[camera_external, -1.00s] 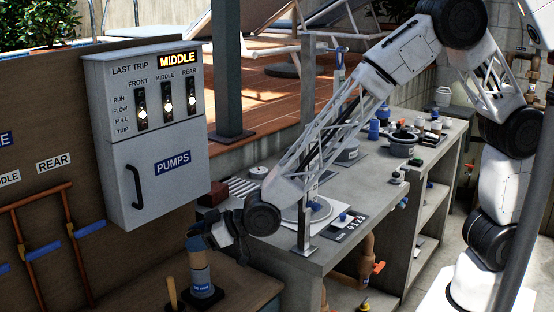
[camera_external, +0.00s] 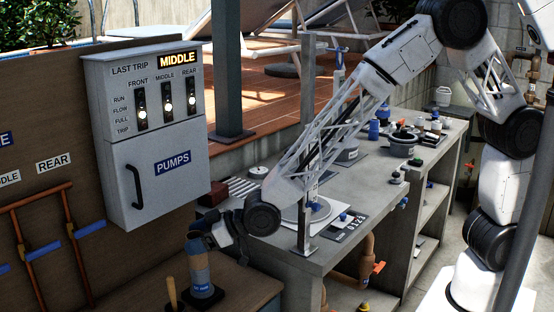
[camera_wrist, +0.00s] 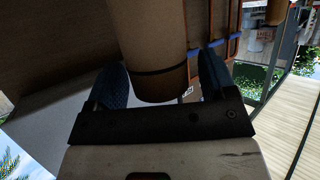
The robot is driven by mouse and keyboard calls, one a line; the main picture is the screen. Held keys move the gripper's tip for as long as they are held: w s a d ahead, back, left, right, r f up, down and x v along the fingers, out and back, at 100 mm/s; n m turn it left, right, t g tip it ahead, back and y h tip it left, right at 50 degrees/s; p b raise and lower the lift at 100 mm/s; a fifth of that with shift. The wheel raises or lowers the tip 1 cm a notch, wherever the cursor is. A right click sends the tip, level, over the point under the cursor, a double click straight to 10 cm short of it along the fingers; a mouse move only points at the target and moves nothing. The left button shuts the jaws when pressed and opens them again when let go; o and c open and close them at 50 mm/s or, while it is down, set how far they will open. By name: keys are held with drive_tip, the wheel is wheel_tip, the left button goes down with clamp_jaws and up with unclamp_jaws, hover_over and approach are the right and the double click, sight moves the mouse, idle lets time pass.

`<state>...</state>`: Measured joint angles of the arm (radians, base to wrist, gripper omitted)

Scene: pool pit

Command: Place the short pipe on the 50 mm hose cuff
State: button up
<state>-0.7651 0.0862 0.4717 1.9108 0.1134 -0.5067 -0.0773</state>
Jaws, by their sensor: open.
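The short pipe (camera_external: 199,265) stands upright at the lower left of the external view, tan in the wrist view with a dark band near its near end (camera_wrist: 150,35). Its lower end meets the hose cuff (camera_external: 203,291), which has a blue label and a dark base; how deeply it is seated I cannot tell. My gripper (camera_external: 205,235) is at the pipe's upper end. In the wrist view its two blue fingers (camera_wrist: 163,78) are open, one on each side of the pipe. The cuff is not visible in the wrist view.
A wooden-handled tool (camera_external: 171,294) stands just left of the cuff. The grey pump box (camera_external: 150,150) hangs on the wall behind my gripper. The grey workbench (camera_external: 340,225) with loose fittings is to the right, under my forearm.

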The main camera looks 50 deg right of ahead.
drive_tip(key=v, duration=1.2)
idle(0.4)
idle(0.6)
drive_tip(key=s+d+r+n+y, duration=0.1)
drive_tip(key=s+d+r+n, duration=0.1)
drive_tip(key=s+d+r, duration=0.5)
drive_tip(key=s+d+r+n, duration=0.3)
drive_tip(key=s+r, duration=0.1)
drive_tip(key=r, duration=0.5)
drive_tip(key=s+d+r+n+y, duration=0.1)
drive_tip(key=s+d+r+n, duration=0.1)
drive_tip(key=s+d+r, duration=0.5)
drive_tip(key=d+f+m+g+h, duration=0.1)
drive_tip(key=d+f+g+h, duration=0.35)
drive_tip(key=d+f, duration=0.35)
drive_tip(key=s+d+f+m+g+h, duration=0.1)
drive_tip(key=s+d+f+m+h, duration=0.1)
drive_tip(key=d+m, duration=0.5)
drive_tip(key=s+d+f+m+g+h, duration=0.2)
drive_tip(key=d+m, duration=0.5)
drive_tip(key=d, duration=1.1)
drive_tip(key=shift+s+d+f+h, duration=0.4)
drive_tip(key=shift+s+f+h, duration=0.3)
drive_tip(key=shift+h, duration=0.45)
